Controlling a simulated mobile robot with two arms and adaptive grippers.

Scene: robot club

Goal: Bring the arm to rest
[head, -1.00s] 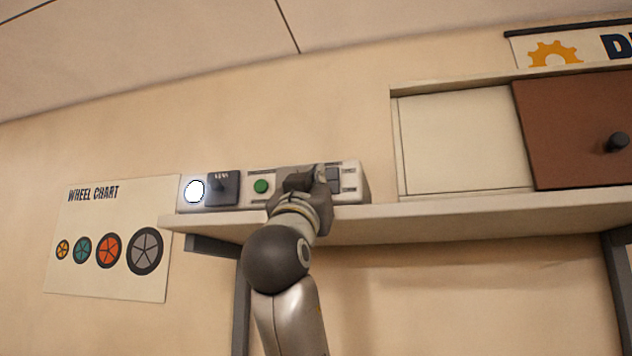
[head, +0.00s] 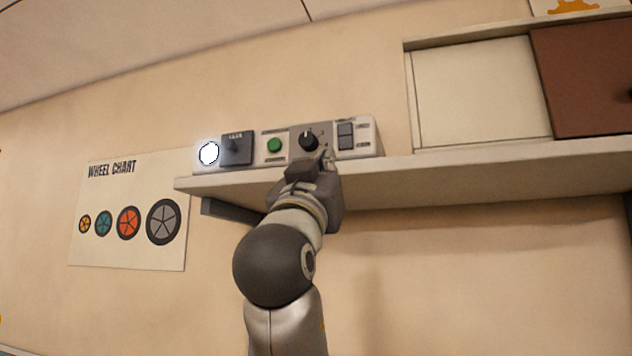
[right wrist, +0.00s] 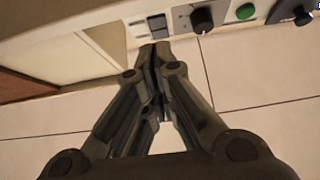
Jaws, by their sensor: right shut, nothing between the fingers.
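My right arm (head: 285,265) rises from the bottom of the head view. Its gripper (head: 322,160) is just below and in front of the control panel (head: 367,127), overlapping the panel's lower edge and the shelf front in the picture. In the right wrist view the gripper's fingers (right wrist: 155,52) are closed together with nothing between them. The panel, seen upside down there, is beyond the fingertips; I cannot tell the exact gap. My left gripper is not in view.
The panel carries a glowing white lamp (head: 208,153), a dark lever unit (head: 236,148), a green button (head: 274,145), a black knob (head: 309,141) and rocker switches (head: 346,135). It stands on a shelf (head: 480,172) beside a cabinet with a brown door (head: 585,85).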

